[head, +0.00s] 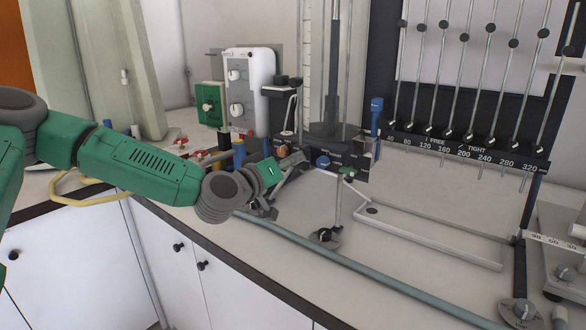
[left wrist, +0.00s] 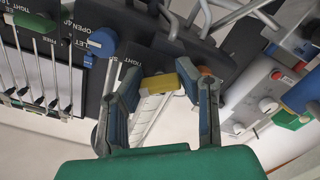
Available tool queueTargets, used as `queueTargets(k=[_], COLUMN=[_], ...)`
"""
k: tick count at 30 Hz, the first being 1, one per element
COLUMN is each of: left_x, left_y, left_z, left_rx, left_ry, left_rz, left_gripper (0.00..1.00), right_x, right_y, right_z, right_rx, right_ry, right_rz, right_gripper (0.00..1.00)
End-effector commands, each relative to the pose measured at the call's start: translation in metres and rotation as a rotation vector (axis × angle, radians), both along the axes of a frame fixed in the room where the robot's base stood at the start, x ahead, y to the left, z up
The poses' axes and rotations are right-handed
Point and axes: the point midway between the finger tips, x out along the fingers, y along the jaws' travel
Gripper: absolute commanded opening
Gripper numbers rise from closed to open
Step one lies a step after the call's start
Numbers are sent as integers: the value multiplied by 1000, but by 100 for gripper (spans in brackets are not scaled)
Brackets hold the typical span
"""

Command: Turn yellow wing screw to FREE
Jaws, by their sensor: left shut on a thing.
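The yellow wing screw (left wrist: 188,76) shows between the fingertips of my left gripper (left wrist: 162,78) in the left wrist view. The gripper is shut on it, with one blue-grey finger on each side. In the head view my left gripper (head: 288,178) reaches the dark panel at the bench's back, and the screw is hidden there. A TIGHT label lies beside the left finger in the wrist view; the FREE label for this screw cannot be made out. My right gripper is not in view.
A blue knob (head: 322,160) and an orange-brown knob (head: 283,152) sit close on either side of the gripper. A manometer board (head: 455,144) with slanted rods stands right. A grey hose (head: 330,262) runs along the front of the bench. Instrument boxes (head: 250,85) stand behind.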

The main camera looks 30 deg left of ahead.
Motion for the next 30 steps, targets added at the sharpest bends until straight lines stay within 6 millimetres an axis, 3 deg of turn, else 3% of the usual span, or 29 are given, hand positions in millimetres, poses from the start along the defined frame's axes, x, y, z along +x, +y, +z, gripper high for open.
queueTargets(k=[18,30], left_x=[2,2], left_y=[6,8], left_z=[2,-1], left_rx=[-584,-870], left_ry=[29,56], left_rz=[12,15], left_gripper=[0,0], right_x=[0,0], right_y=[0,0], right_z=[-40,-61], right_rx=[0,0], right_ry=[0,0], right_rz=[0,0], right_gripper=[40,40])
